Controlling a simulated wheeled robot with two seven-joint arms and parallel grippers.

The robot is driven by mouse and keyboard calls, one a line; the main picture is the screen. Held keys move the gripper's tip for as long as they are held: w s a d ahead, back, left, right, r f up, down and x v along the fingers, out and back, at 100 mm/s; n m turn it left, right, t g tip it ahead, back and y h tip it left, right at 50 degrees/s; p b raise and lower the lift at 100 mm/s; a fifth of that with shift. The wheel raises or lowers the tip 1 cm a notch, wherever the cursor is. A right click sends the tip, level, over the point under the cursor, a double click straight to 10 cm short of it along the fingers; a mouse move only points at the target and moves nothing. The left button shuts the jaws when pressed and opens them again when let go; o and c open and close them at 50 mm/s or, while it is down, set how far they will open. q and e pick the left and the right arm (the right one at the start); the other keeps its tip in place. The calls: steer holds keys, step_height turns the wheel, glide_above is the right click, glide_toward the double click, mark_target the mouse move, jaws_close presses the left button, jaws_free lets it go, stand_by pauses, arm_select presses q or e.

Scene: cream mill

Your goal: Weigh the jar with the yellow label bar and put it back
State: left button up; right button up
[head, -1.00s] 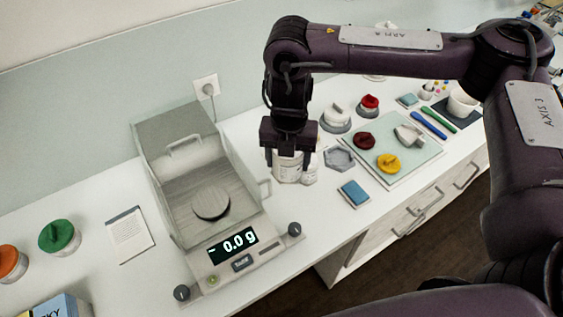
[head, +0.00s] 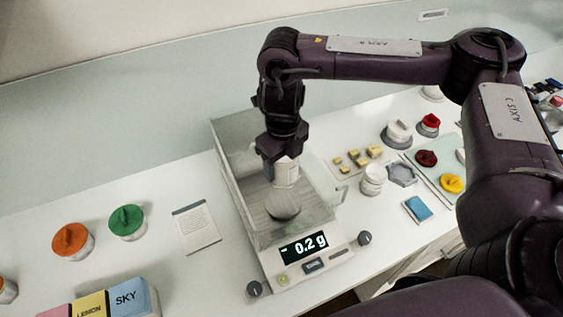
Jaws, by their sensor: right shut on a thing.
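My right gripper (head: 281,150) is shut on a white jar (head: 287,174) and holds it upright over the round weighing pan (head: 284,205) of the balance (head: 262,226). The jar is inside the clear-walled chamber. Its bottom looks just above the pan, and I cannot tell for sure whether they touch. No yellow bar is visible on the side of the jar that faces me. My left gripper is not in view.
Another white jar (head: 373,178) and an empty grey hexagonal holder (head: 402,174) stand right of the balance, near a blue pad (head: 418,208). A note card (head: 197,227) and jars with green (head: 127,220) and orange (head: 71,239) lids stand left. The chamber walls surround the jar closely.

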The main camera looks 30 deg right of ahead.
step_height(320, 180, down, 6)
steer(key=b, duration=0.6)
step_height(320, 180, down, 4)
steer(key=b, duration=0.2)
steer(key=shift+f+b, duration=0.15)
steer(key=shift+b, duration=0.15)
steer(key=shift+f, duration=0.3)
steer(key=shift+f, duration=0.25)
steer(key=o, duration=1.1)
steer(key=shift+c, duration=0.2)
steer(key=shift+r+p, duration=0.3)
steer(key=shift+r, duration=3.7)
